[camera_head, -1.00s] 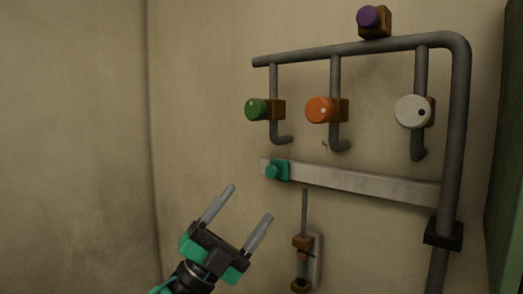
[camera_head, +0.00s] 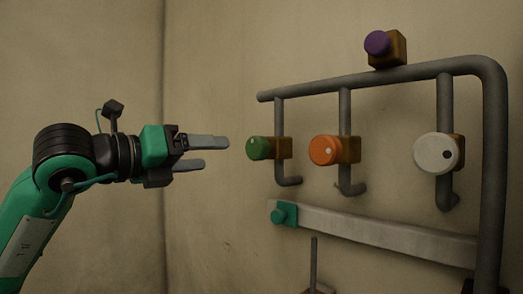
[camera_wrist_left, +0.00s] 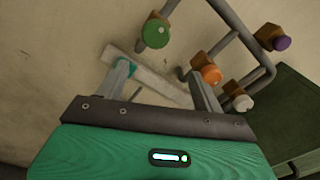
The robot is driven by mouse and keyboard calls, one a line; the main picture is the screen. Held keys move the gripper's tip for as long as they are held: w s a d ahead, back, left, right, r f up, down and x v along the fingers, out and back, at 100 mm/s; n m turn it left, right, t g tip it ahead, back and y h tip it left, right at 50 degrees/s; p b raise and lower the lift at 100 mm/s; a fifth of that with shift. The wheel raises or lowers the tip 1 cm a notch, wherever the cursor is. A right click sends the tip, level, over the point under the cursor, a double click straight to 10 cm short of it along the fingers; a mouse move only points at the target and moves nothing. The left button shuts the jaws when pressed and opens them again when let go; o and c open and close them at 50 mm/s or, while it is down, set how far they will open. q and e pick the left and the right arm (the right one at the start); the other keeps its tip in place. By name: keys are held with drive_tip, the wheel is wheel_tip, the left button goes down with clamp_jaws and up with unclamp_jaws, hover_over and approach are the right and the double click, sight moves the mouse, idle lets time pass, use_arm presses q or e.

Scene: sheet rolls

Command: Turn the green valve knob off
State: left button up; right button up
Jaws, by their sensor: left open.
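The green valve knob (camera_head: 258,148) sits on a brown block on the left branch of a grey pipe frame on the wall. A small pale dot shows near its top left. My left gripper (camera_head: 226,153) is open and empty, just left of the green knob at about its height, with its fingers pointing right. In the left wrist view the green knob (camera_wrist_left: 156,33) is above the gap between the two fingers (camera_wrist_left: 160,85) and apart from them. My right gripper is not in view.
Orange (camera_head: 325,150) and white (camera_head: 436,152) knobs are on the other branches, and a purple knob (camera_head: 377,43) is on top of the pipe (camera_head: 380,77). A light bar (camera_head: 380,230) with a teal piece (camera_head: 284,214) runs below. The wall at left is bare.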

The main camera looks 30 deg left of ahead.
sight(253, 150)
use_arm(q)
drive_tip(key=shift+n+y, duration=0.3)
drive_tip(key=shift+y, duration=0.2)
drive_tip(key=p+x, duration=0.2)
drive_tip(key=x, duration=0.2)
drive_tip(key=r+p+x, duration=0.1)
drive_tip(key=p+x, duration=0.1)
drive_tip(key=x, duration=0.1)
drive_tip(key=a+p+x, duration=0.1)
drive_tip(key=p+x, duration=0.2)
drive_tip(key=x, duration=0.1)
drive_tip(key=shift+w+d+r, duration=0.15)
drive_tip(key=shift+w+d, duration=0.05)
drive_tip(key=shift+w, duration=0.3)
drive_tip(key=shift+w+d+p, duration=0.25)
drive_tip(key=shift+w+p, duration=0.1)
drive_tip(key=shift+w, duration=0.35)
drive_tip(key=shift+f, duration=0.2)
drive_tip(key=c, duration=1)
